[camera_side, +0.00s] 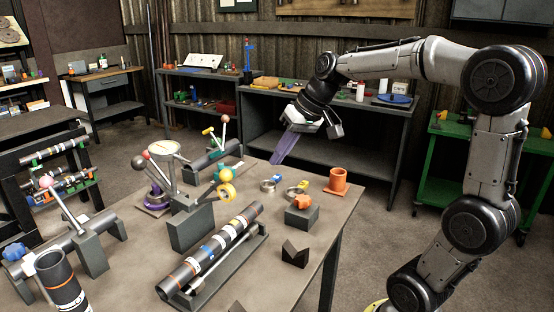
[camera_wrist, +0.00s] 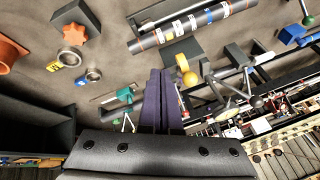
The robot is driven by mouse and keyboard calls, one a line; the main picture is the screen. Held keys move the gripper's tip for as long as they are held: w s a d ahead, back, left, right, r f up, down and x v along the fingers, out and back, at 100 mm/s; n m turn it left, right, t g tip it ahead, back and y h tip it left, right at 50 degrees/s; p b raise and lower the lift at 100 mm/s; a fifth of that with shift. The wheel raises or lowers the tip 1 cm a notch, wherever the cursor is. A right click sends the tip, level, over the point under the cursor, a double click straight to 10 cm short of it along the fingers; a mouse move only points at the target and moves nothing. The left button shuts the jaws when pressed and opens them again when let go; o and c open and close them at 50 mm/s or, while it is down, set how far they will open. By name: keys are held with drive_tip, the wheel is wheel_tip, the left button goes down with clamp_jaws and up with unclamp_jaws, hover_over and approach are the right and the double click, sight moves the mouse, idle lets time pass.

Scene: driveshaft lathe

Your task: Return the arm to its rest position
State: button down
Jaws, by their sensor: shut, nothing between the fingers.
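My gripper (camera_side: 284,149) hangs above the far edge of the work table, with its purple fingers pointing down and to the left. The fingers are together and hold nothing. The purple fingers also show in the wrist view (camera_wrist: 161,100), closed, above the table top. My arm reaches in from the right in the side view, bent at the elbow. On the table, a dark driveshaft (camera_side: 212,254) with white and orange bands lies in a cradle. It also shows at the top of the wrist view (camera_wrist: 180,27). The gripper is apart from it.
Near the gripper stand an orange cup (camera_side: 338,181), metal rings (camera_side: 267,187) and a grey block (camera_side: 301,217) with an orange knob. Lever fixtures (camera_side: 190,222) stand on the table's left part. A shelf bench (camera_side: 345,142) stands behind, and a green cart (camera_side: 440,170) at right.

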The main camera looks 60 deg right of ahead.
drive_tip(key=s+a+r+n, duration=0.1)
drive_tip(key=s+a+n, duration=0.3)
drive_tip(key=s+a, duration=0.55)
drive_tip(key=s+f+n+h, duration=0.1)
drive_tip(key=s+f, duration=0.6)
drive_tip(key=s, duration=0.1)
drive_tip(key=shift+s+a+f, duration=0.15)
drive_tip(key=shift+s+a, duration=0.05)
